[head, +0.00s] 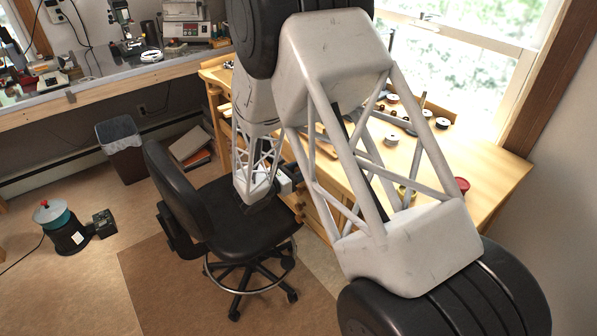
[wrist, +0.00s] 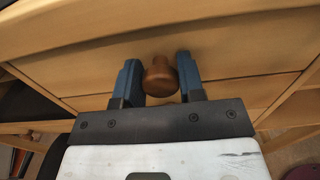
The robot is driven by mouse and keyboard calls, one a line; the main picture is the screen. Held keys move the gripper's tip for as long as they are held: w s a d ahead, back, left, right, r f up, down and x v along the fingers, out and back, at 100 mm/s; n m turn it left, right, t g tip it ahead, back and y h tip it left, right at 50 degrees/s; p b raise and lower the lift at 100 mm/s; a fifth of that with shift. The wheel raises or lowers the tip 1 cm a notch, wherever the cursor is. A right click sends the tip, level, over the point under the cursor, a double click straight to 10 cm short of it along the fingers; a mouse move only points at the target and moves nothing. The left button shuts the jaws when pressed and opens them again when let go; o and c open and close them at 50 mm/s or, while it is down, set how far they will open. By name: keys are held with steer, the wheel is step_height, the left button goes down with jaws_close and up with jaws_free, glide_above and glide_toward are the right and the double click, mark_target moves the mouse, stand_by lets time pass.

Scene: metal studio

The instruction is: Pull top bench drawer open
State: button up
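In the wrist view, a round brown wooden knob (wrist: 160,78) stands out from a light wood drawer front (wrist: 90,72) under the overhanging bench top (wrist: 60,22). In the head view, the wooden bench (head: 490,180) stands under the window. My arm hides most of its front, the knob and my fingertips.
A black office chair (head: 225,205) stands close to the bench front, beside my arm. Several small jars and spools lie on the bench top. A bin (head: 121,150) and a teal-topped machine (head: 62,228) stand on the floor to the left. Floor mat left of the chair is clear.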

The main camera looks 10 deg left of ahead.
jaws_close()
steer(key=v, duration=0.8)
steer(key=shift+s+a, duration=0.2)
steer(key=shift+r, duration=0.1)
steer(key=o, duration=0.5)
jaws_free()
steer(key=v, duration=0.7)
steer(key=shift+s+a, duration=0.25)
steer(key=shift+s, duration=0.05)
